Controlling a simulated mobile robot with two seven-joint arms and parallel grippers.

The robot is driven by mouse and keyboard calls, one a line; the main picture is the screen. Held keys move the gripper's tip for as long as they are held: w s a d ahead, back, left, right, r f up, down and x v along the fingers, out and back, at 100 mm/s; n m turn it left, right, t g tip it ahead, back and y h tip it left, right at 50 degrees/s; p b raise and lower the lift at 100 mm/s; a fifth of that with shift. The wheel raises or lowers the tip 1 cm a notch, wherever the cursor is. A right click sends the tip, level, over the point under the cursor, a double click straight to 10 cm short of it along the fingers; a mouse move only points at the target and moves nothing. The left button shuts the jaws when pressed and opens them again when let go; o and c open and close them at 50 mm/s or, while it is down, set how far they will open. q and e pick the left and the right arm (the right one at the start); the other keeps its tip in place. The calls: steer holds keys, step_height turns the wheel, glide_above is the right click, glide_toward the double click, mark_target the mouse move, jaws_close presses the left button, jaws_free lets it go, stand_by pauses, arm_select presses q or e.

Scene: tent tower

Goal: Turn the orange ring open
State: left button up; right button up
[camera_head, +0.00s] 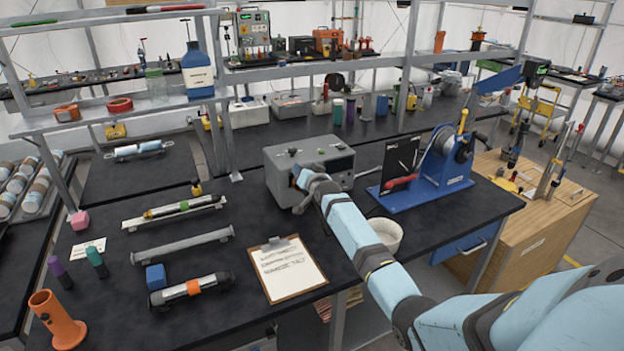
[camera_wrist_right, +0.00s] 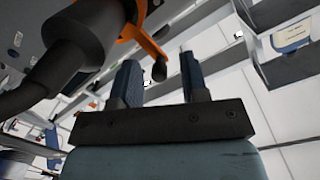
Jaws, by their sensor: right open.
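In the right wrist view an orange ring (camera_wrist_right: 136,36) sits around the end of a dark cylindrical plug with a thick cable. A lever arm with a dark knob (camera_wrist_right: 159,72) sticks out from the ring. My right gripper (camera_wrist_right: 160,62) is open, with the lever's knob between its two fingers; I cannot tell whether either finger touches it. In the head view my right arm reaches to the front of a grey instrument box (camera_head: 330,160). There my own arm hides the ring and the fingertips. My left gripper is not in view.
A clipboard (camera_head: 287,268), a tube with an orange band (camera_head: 208,286) and an orange cup (camera_head: 56,322) stand or lie on the dark bench. A blue winch stand (camera_head: 437,182) and a white bucket (camera_head: 386,233) are right of the grey box.

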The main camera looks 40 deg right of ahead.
steer(key=v, duration=1.3)
steer(key=shift+b, duration=0.4)
steer(key=s+a+f+n+g+y+p, duration=0.25)
steer(key=s+a+f+n, duration=0.25)
steer(key=s+a+f, duration=0.6)
steer(key=s+a+f+n+g+y+p, duration=0.1)
steer(key=s+a+f+n+g+y, duration=0.2)
steer(key=s+a+f, duration=0.7)
steer(key=s+a+r+n+y, duration=0.1)
steer(key=s+a+n, duration=0.2)
steer(key=s+a, duration=0.9)
steer(key=shift+s+a+r+p, duration=0.15)
steer(key=shift+s+a+p, duration=0.15)
steer(key=shift+s, duration=0.35)
